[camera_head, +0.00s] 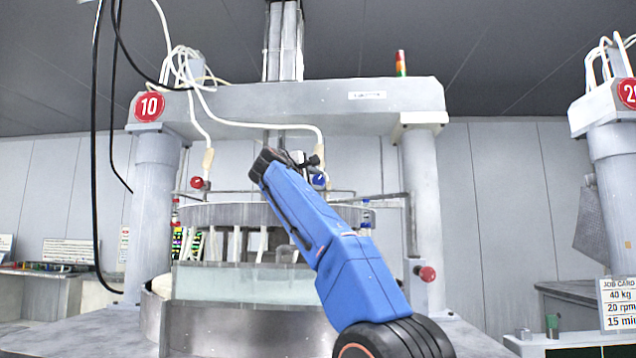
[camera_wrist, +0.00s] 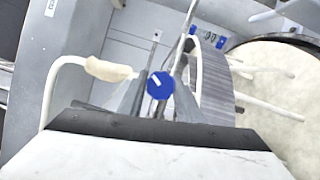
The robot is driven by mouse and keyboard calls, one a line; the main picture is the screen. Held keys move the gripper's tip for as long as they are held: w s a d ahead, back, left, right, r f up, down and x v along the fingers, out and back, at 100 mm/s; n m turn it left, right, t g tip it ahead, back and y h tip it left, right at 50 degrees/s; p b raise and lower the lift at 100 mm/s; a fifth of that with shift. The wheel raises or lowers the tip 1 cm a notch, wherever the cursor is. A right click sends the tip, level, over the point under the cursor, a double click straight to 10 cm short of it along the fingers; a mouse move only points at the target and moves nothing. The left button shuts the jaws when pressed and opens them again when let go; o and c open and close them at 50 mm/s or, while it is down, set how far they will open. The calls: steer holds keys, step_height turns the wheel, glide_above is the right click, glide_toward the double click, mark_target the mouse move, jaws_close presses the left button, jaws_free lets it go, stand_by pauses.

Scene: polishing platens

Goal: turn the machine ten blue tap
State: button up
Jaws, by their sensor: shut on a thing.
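Machine ten, marked by a red round "10" sign (camera_head: 149,107), stands ahead in the head view. Its blue tap (camera_head: 319,181) sits below a white hose end, just right of my gripper (camera_head: 308,160). In the wrist view the blue tap (camera_wrist: 160,85) is a round knob with a white line tilted to the upper left. My gripper's fingers (camera_wrist: 157,92) stand on both sides of the knob and are shut on it. A red tap (camera_head: 197,183) hangs under another hose on the left.
A large round platen drum (camera_head: 255,214) with a clear guard (camera_head: 245,280) is under the taps. Grey columns (camera_head: 425,210) stand at the sides. Black cables (camera_head: 96,190) hang at left. White hoses (camera_wrist: 62,66) run close to the gripper. A job card (camera_head: 618,303) is at right.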

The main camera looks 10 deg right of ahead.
steer(key=shift+m+g, duration=0.3)
steer(key=shift+m, duration=0.6)
steer(key=o, duration=1)
steer(key=shift+o, duration=0.2)
steer(key=shift+s, duration=0.1)
steer(key=v, duration=1.7)
steer(key=shift+r, duration=0.2)
steer(key=shift+s, duration=0.1)
